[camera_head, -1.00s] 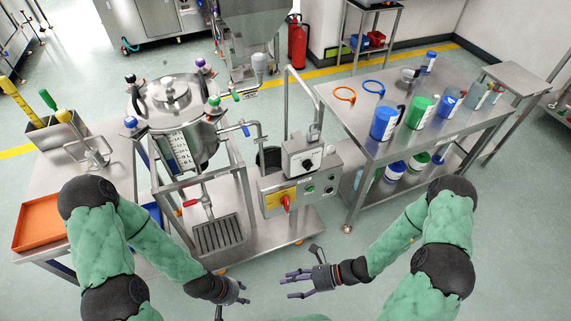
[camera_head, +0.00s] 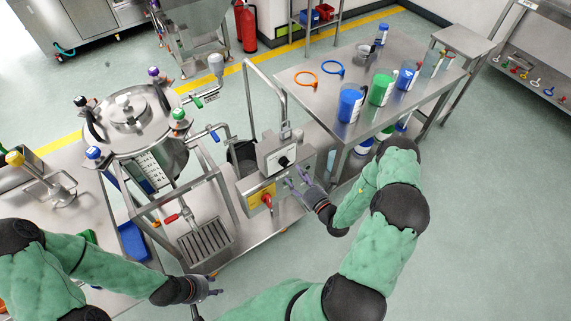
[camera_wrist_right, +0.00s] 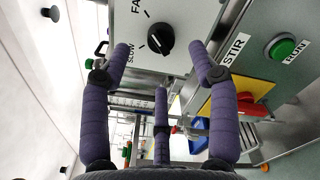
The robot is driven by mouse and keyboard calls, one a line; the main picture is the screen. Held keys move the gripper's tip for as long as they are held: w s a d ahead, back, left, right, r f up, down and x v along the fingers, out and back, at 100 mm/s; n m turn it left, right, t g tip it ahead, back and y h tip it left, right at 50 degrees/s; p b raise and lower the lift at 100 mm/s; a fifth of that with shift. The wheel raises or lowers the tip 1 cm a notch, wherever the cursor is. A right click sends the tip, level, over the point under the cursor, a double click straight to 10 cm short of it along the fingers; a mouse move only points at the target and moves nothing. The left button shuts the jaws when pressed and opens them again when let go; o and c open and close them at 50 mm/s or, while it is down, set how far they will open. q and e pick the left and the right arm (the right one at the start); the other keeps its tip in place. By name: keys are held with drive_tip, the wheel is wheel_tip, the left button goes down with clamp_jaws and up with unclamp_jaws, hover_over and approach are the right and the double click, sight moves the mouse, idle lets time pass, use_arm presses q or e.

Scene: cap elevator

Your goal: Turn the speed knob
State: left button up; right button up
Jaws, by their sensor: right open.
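The speed knob (camera_wrist_right: 160,39) is a black dial with a pointer on a pale box face, between marks that read "SLOW" and "FA". In the head view the small black knob (camera_head: 284,161) sits on the control box above the panel. My right gripper (camera_head: 296,184) is at the panel's right side, below and right of the knob. In the right wrist view its purple fingers (camera_wrist_right: 160,65) are spread open and empty, with the knob ahead between the upper two tips, apart from them. My left gripper (camera_head: 212,286) is low in front of the machine, far from the knob; its finger state is unclear.
A red switch on a yellow plate (camera_head: 261,195) and a green RUN button (camera_wrist_right: 284,47) are on the panel close to my right fingers. A steel kettle (camera_head: 130,130) stands left. A table with blue and green jars (camera_head: 350,104) stands right.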

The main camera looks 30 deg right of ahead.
sight(287, 163)
drive_tip(key=w, duration=0.6)
drive_tip(key=shift+w+a+b, duration=0.3)
drive_tip(key=shift+w+a, duration=0.05)
drive_tip(key=shift+w, duration=0.05)
drive_tip(key=c, duration=1.1)
